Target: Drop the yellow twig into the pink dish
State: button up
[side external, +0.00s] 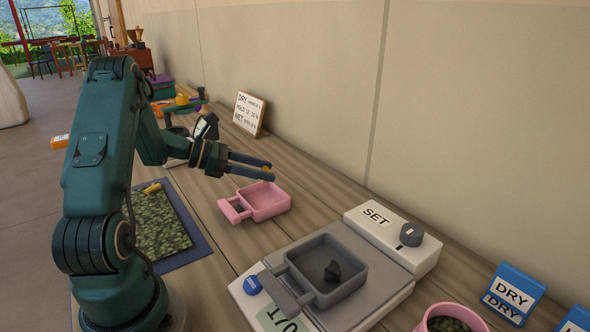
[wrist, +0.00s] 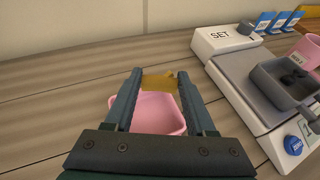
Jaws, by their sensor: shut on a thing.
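My gripper (side external: 270,171) is shut on the yellow twig (wrist: 158,82), which lies across between the fingertips in the wrist view. Only a small yellow bit of the twig (side external: 267,166) shows at the fingertips in the side view. The pink dish (side external: 267,215), square with a short handle, sits on the wooden table below my gripper. In the wrist view the dish (wrist: 160,127) shows between and below the fingers, partly hidden by them and the twig. The twig is held above the dish, apart from it.
A scale (side external: 391,271) with a grey pan (side external: 345,291) holding dark pieces stands to the right. A blue-edged tray (side external: 200,245) of green beans, with another yellow piece (side external: 152,188) on it, lies left. A pink pot (side external: 423,322) and blue DRY signs (side external: 515,283) stand far right.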

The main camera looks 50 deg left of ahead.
send_over(254, 204)
jog(key=w+d, duration=0.1)
jog(key=d, duration=0.2)
jog(key=shift+a+f, duration=0.15)
jog(key=shift+f, duration=2.65)
jog(key=o, duration=1.4)
jog(key=shift+r, duration=0.1)
